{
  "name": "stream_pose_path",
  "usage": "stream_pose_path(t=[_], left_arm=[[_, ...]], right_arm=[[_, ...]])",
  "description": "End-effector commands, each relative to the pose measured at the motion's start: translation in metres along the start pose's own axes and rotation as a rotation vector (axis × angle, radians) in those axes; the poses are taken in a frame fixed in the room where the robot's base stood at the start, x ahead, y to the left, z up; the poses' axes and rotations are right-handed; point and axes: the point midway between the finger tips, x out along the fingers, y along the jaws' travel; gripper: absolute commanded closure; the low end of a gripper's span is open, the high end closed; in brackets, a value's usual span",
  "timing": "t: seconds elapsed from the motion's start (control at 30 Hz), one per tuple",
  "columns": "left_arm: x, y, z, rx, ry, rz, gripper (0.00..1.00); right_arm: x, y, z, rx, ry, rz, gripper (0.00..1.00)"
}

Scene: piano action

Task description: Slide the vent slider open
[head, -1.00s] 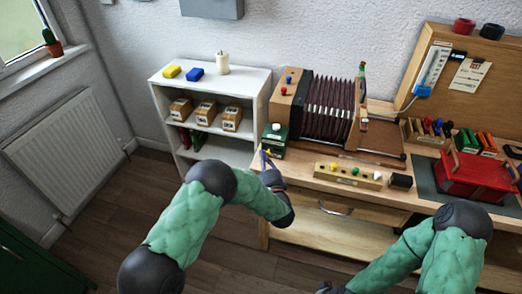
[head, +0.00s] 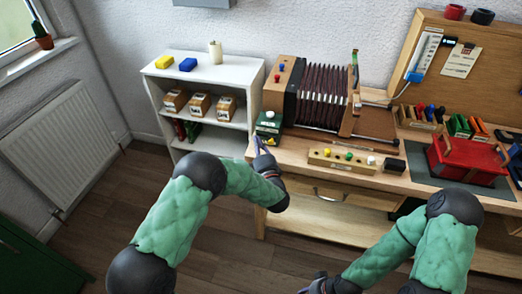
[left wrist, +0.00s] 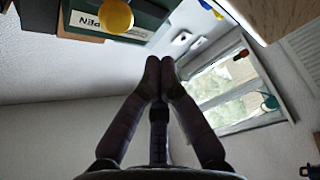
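The vent slider appears to be the round yellow knob (left wrist: 116,16) on a green box, beside a white label reading "PEN", its start cut off, at the top left of the left wrist view. The green box (head: 268,124) stands at the left end of the bench, with a white knob on top. My left gripper (head: 258,143) is just in front of and below the box. In the left wrist view its fingertips (left wrist: 159,62) are together with nothing between them, apart from the knob. My right gripper (head: 318,284) is low at the bottom edge, partly cut off; its fingers are unclear.
A wooden bellows instrument (head: 325,100) stands right of the green box. A wooden block with coloured knobs (head: 341,160) lies along the bench front. A red case (head: 466,160) is at the right. A white shelf (head: 205,85) stands left; the floor before it is clear.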

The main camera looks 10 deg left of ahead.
Motion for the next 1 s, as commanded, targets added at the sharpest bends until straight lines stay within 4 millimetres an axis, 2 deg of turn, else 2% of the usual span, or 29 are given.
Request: stream_pose_path(t=[0.03, 0.4, 0.6, 0.73, 1.0], left_arm=[[0.009, 0.001, -0.004, -0.001, 0.002, 0.001, 1.0], [-0.06, 0.003, -0.002, 0.002, -0.006, 0.0, 1.0], [-0.085, 0.002, -0.002, 0.001, -0.003, 0.0, 1.0], [-0.092, 0.001, -0.002, 0.0, -0.003, 0.0, 1.0], [-0.094, 0.001, -0.002, 0.001, -0.002, 0.0, 1.0]], right_arm=[[0.002, 0.001, 0.0, 0.0, -0.001, 0.0, 0.6], [-0.019, -0.007, 0.001, 0.0, 0.0, 0.0, 0.6], [-0.024, -0.009, 0.001, 0.0, 0.0, 0.0, 0.6], [-0.025, -0.009, 0.001, 0.0, 0.0, 0.0, 0.6], [-0.025, -0.009, 0.001, 0.0, 0.0, 0.0, 0.6]])
